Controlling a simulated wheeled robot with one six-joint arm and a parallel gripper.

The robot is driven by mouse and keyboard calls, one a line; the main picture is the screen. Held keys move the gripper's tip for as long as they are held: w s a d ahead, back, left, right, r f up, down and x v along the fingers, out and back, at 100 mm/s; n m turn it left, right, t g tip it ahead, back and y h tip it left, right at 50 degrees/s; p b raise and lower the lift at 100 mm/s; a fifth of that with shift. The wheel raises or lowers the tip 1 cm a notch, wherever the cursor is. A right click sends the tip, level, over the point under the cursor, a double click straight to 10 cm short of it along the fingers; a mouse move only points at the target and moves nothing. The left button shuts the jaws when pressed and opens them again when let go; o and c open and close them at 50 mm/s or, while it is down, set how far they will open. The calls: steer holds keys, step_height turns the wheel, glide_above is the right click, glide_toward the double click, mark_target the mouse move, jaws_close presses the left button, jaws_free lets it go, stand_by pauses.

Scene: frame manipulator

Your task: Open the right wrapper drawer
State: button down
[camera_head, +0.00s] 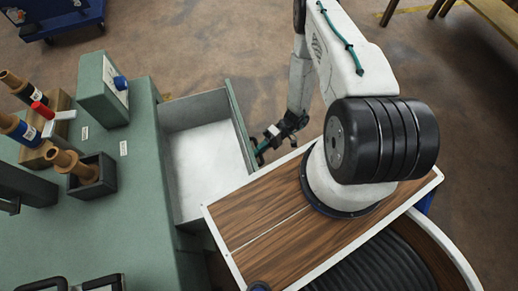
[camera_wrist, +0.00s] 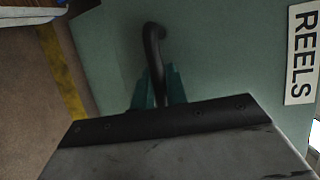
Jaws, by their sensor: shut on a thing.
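The drawer (camera_head: 205,160) stands well open from the green bench in the head view, and its pale inside looks empty. Its green front panel (camera_head: 239,118) faces right, toward my arm. My gripper (camera_head: 260,152) is at the outer side of this front. In the wrist view, a black bar handle (camera_wrist: 153,42) stands against a green face (camera_wrist: 220,50). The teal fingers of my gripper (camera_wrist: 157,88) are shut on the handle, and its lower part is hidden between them. A white label reading REELS (camera_wrist: 301,52) is on the green face to the right.
The green bench top (camera_head: 140,170) carries a green box (camera_head: 103,90), a dark holder (camera_head: 92,178) with a brown spool and several other items. My wood-topped base is close to the drawer's lower right. Open floor (camera_head: 190,45) lies beyond the drawer.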

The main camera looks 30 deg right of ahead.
steer(key=c, duration=1.4)
jaws_free()
steer(key=v, duration=0.7)
steer(key=shift+d, duration=0.35)
steer(key=shift+r, duration=0.1)
